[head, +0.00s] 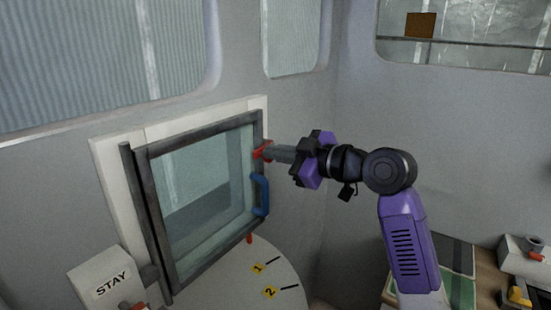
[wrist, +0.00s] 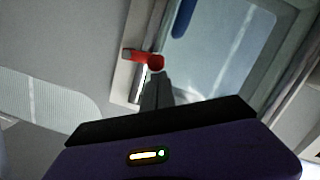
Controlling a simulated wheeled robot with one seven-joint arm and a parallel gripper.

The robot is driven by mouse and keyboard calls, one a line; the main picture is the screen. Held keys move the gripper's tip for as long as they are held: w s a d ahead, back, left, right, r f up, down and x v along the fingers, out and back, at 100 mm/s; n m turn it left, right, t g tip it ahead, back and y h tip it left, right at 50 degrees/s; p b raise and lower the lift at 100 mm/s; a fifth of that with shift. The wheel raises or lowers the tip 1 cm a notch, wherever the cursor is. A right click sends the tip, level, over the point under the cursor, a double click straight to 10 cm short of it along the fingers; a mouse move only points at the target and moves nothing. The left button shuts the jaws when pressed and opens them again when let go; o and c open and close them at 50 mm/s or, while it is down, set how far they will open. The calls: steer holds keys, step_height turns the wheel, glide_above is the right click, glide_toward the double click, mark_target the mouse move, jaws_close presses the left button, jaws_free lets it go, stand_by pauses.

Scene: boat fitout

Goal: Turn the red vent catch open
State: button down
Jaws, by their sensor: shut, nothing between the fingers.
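The red vent catch (head: 263,151) sits on the right side of the dark-framed vent window (head: 203,192), above a blue handle (head: 261,195). My gripper (head: 272,152) is shut and empty, reaching in from the right with its tips at the catch. In the wrist view the red catch (wrist: 143,57) lies just beyond my gripper's fingertips (wrist: 157,76); I cannot tell whether they touch it. The blue handle (wrist: 183,17) shows at the top of that view. The fingers hide part of the catch in the head view.
A "STAY" box (head: 109,284) stands at the lower left. A pale round plate (head: 245,275) with yellow tags 1 and 2 lies below the window. A counter (head: 487,272) with small items is at the lower right. The wall right of the window is bare.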

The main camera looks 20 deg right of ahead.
steer(key=f+n+b, duration=0.1)
steer(key=n+b, duration=0.1)
steer(key=b, duration=0.2)
steer(key=f+n+t+b, duration=0.1)
steer(key=f+n+b, duration=0.1)
steer(key=b, duration=0.3)
steer(key=f+n+b, duration=0.2)
steer(key=b, duration=0.3)
steer(key=shift+w+d+f+n+h, duration=0.2)
steer(key=shift+d+n+h, duration=0.1)
steer(key=shift+t+b, duration=0.3)
steer(key=shift+b, duration=0.1)
